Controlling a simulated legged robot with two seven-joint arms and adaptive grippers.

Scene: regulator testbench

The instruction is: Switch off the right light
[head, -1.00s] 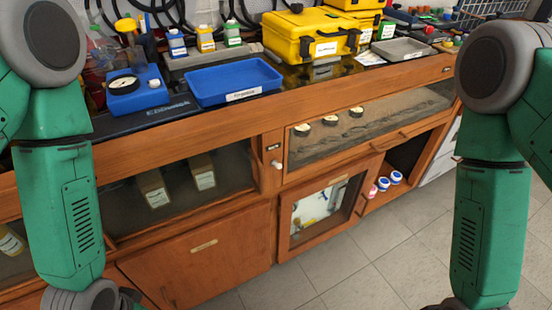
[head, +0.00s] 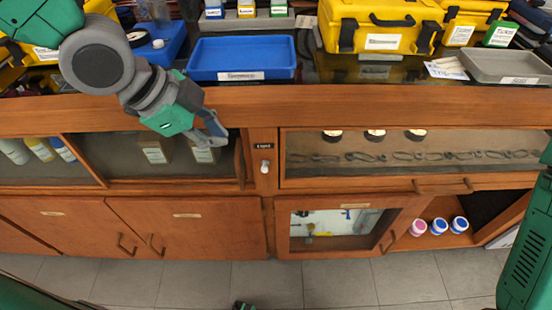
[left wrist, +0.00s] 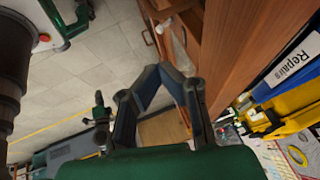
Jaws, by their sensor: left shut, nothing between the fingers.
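A small white switch knob (head: 265,167) sits on the wooden post between the left and right display compartments, under a small dark label (head: 264,147). The label is too small to read. My left gripper (head: 215,134) reaches in from the upper left. It is shut and empty, in front of the left compartment, to the left of and above the knob in the picture, apart from it. In the left wrist view the left gripper's fingers (left wrist: 165,70) meet at the tips, beside the wooden front. The right compartment (head: 470,140) holds several tools and looks lit.
A blue tray (head: 245,74), a yellow case (head: 380,38) and a grey tray (head: 505,66) stand on the bench top. Below are closed wooden doors (head: 185,235), a glass-fronted door (head: 340,250) and a shelf with small jars (head: 438,226).

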